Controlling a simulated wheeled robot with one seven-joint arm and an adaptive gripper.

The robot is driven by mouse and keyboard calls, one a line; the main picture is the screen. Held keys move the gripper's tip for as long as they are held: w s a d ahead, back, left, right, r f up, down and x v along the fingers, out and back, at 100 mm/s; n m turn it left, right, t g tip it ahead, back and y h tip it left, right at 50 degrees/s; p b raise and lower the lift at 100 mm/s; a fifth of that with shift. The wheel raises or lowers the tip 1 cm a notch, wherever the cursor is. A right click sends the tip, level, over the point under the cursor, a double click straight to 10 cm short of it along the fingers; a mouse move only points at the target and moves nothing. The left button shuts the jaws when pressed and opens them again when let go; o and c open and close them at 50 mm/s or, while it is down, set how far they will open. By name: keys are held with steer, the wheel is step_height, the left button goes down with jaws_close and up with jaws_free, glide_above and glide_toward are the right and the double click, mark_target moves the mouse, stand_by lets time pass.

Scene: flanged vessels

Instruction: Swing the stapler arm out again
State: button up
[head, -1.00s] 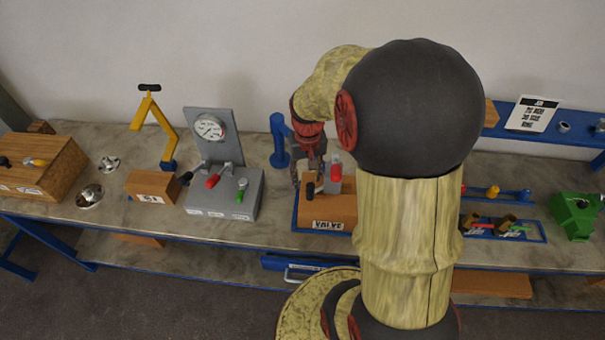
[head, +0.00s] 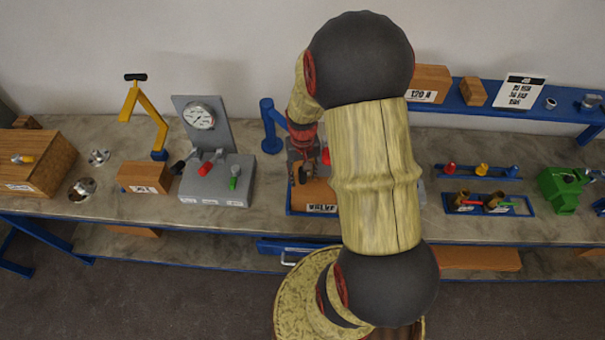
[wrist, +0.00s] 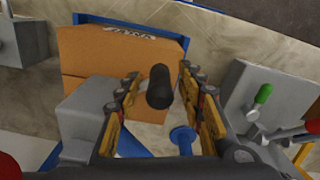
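No part is plainly marked as a stapler arm. A black cylindrical handle (wrist: 160,87) stands between the fingers of my gripper (wrist: 157,92) in the wrist view. The fingers are open, with a gap showing on both sides of the handle. What the handle joins to is hidden. Below it is a wooden board (wrist: 110,60) with a VALVE label, also in the head view (head: 313,194), with a grey block (wrist: 85,112) on it. In the head view my gripper (head: 303,168) is over this board, partly hidden by my arm. A yellow jointed arm (head: 150,112) with a black grip stands further left.
A blue post (head: 269,128) stands just behind the board. A grey gauge stand (head: 215,180) with coloured levers is to the left. Wooden boxes (head: 43,160) are at far left. A blue rack (head: 490,203) and a green vise-like block (head: 560,190) are to the right.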

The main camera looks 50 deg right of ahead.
steer(key=shift+c, duration=0.5)
jaws_close()
stand_by(0.3)
